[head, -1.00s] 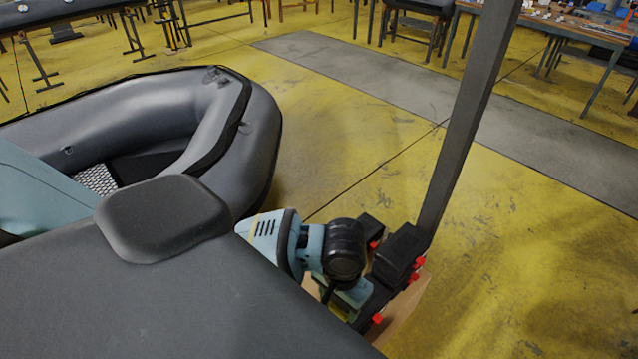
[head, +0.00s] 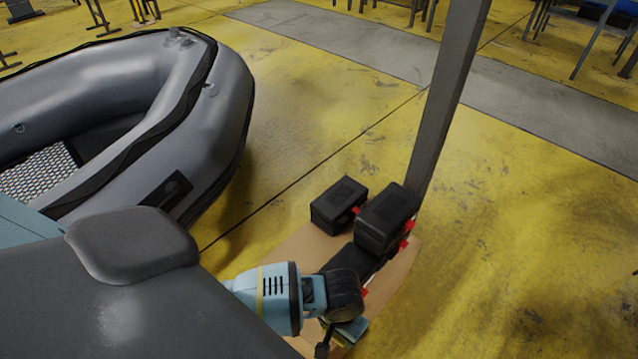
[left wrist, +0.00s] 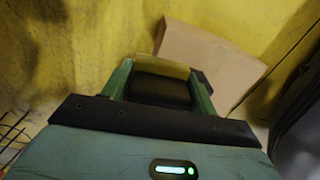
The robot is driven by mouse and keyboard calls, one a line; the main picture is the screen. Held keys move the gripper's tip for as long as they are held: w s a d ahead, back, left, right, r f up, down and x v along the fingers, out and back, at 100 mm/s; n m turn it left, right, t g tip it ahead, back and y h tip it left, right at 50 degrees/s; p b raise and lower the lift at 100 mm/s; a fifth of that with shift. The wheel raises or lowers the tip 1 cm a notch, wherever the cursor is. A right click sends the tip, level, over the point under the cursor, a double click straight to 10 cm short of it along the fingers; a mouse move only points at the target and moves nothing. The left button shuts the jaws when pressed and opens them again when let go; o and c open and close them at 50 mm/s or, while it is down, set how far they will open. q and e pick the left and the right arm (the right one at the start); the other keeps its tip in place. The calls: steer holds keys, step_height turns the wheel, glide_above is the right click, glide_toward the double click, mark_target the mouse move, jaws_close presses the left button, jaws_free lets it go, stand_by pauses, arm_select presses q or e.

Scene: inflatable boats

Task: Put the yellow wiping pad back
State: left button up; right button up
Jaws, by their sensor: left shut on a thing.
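My left gripper (head: 345,330) is low in the head view, at the near end of a brown board or box top. In the left wrist view its two teal fingers (left wrist: 160,88) are shut on the yellow wiping pad (left wrist: 160,69), which shows a dull yellow edge and a dark face between them. In the head view the pad is mostly hidden by my wrist. My right gripper is not in view.
Black cases (head: 385,217) with red clips stand on the brown surface (head: 400,268), beside a dark upright post (head: 450,95). A grey inflatable boat (head: 215,125) lies at left. The yellow floor to the right is clear.

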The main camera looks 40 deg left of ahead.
arm_select(q)
steer(key=w+d+f+b, duration=0.25)
steer(key=f+b, duration=0.25)
steer(key=f, duration=0.3)
steer(key=w+d+f+b, duration=0.2)
steer(key=d+f+b, duration=0.15)
steer(key=f, duration=0.35)
steer(key=m+b, duration=0.1)
steer(key=b, duration=0.1)
glide_above(311, 328)
steer(key=d, duration=0.2)
steer(key=shift+w+f, duration=0.2)
steer(key=shift+f, duration=1)
steer(key=shift+a, duration=0.35)
steer(key=shift+a, duration=0.1)
steer(key=shift+s+a, duration=0.15)
steer(key=shift+a, duration=0.2)
steer(key=f+b, duration=0.2)
steer(key=f, duration=0.1)
steer(key=shift+a+f, duration=0.2)
steer(key=shift+f, duration=0.2)
